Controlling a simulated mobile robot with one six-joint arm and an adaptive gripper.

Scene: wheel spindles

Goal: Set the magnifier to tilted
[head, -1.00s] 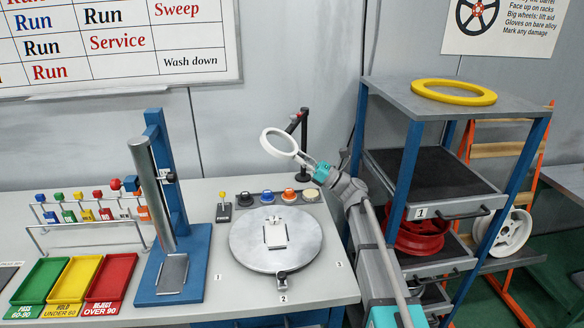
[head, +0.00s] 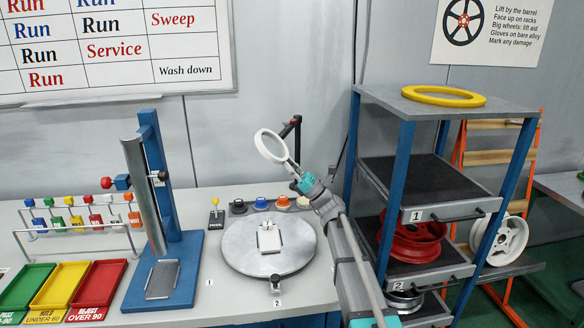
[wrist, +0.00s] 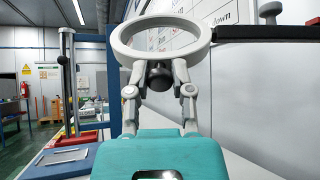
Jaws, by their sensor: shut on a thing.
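The magnifier is a pale ring (head: 258,145) on a black jointed arm (head: 297,135) over the back of the bench. In the head view the ring stands tilted, its upper edge leaning left. My gripper (head: 293,171) is at the ring's lower right side. In the wrist view the ring (wrist: 117,40) is just beyond my gripper (wrist: 158,88), and the black arm runs off to the right. The fingers are closed about a dark rounded knob (wrist: 158,76) below the ring. The exact contact is partly hidden.
A round metal turntable (head: 240,255) lies on the bench below the ring. A blue stand (head: 178,265) with a metal cylinder is left of it. A blue-framed rack (head: 395,175) with wheels stands close to the right of my arm.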

